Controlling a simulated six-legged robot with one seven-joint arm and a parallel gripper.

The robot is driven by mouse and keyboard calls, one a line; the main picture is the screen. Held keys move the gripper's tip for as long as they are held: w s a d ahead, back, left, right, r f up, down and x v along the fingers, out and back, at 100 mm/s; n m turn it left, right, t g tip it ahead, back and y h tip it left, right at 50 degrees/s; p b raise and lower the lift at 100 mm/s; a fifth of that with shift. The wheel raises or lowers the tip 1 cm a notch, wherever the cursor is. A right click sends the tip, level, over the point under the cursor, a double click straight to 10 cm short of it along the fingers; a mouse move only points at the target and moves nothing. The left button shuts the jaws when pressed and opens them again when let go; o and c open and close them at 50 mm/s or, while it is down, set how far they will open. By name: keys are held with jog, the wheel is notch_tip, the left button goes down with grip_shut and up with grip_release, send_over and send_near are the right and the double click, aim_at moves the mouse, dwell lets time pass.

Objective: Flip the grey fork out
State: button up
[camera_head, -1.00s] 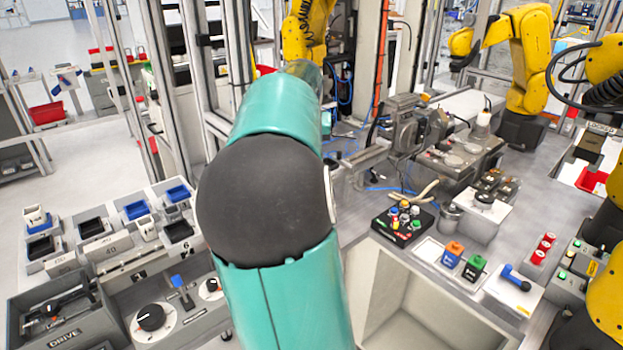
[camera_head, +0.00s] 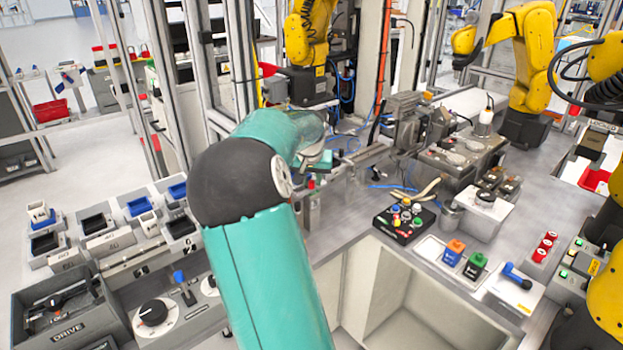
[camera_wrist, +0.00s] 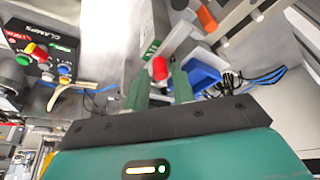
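My gripper (camera_wrist: 159,88) shows in the wrist view with its two teal-green fingers apart and nothing clearly held between them. A small red-topped part (camera_wrist: 160,68) shows just beyond and between the fingertips; I cannot tell how far off it is.
A black button box (camera_head: 404,220) and beige pliers-like handles (camera_head: 428,190) lie right of my arm. A grey machine (camera_head: 405,125) stands behind them.

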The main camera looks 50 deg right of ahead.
grip_shut()
jog(key=shift+s, duration=0.1)
jog(key=shift+s+a+f, duration=0.1)
jog(key=shift+s, duration=0.25)
jog(key=shift+c, duration=0.3)
grip_release()
jog(key=shift+s, duration=0.1)
jog(key=shift+o, duration=0.3)
jog(key=shift+s, duration=0.1)
jog(key=shift+w, duration=0.2)
